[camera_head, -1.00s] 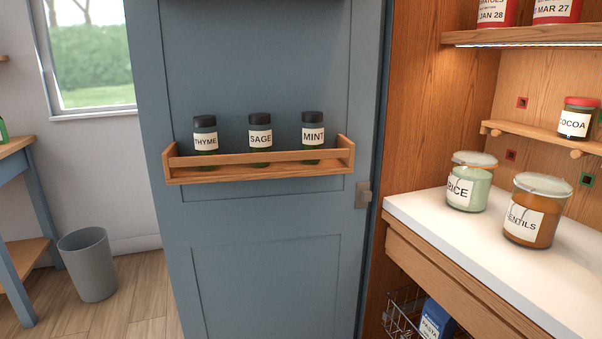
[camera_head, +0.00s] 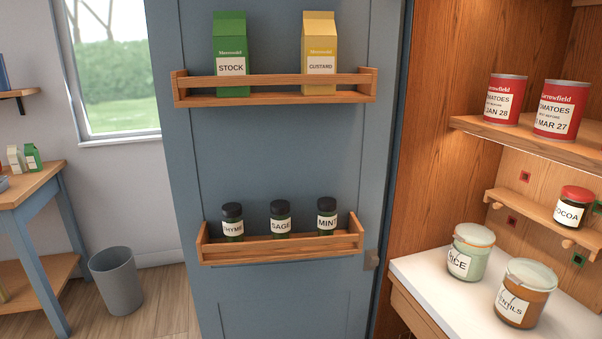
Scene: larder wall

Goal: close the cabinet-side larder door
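The blue larder door (camera_head: 275,160) stands open in the middle of the head view, its inner face towards me. An upper door rack (camera_head: 275,98) holds a green stock carton (camera_head: 230,50) and a yellow custard carton (camera_head: 319,50). A lower door rack (camera_head: 285,257) holds jars of thyme (camera_head: 232,222), sage (camera_head: 280,219) and mint (camera_head: 327,217), all upright. Neither of my grippers shows in the view.
Inside the larder, two red tomato cans (camera_head: 504,100) stand on a shelf, a cocoa jar (camera_head: 573,208) on a small ledge. Rice (camera_head: 469,252) and lentils (camera_head: 523,294) jars stand on the white counter (camera_head: 430,270). At left are a grey bin (camera_head: 117,281) and a blue-legged table (camera_head: 45,225).

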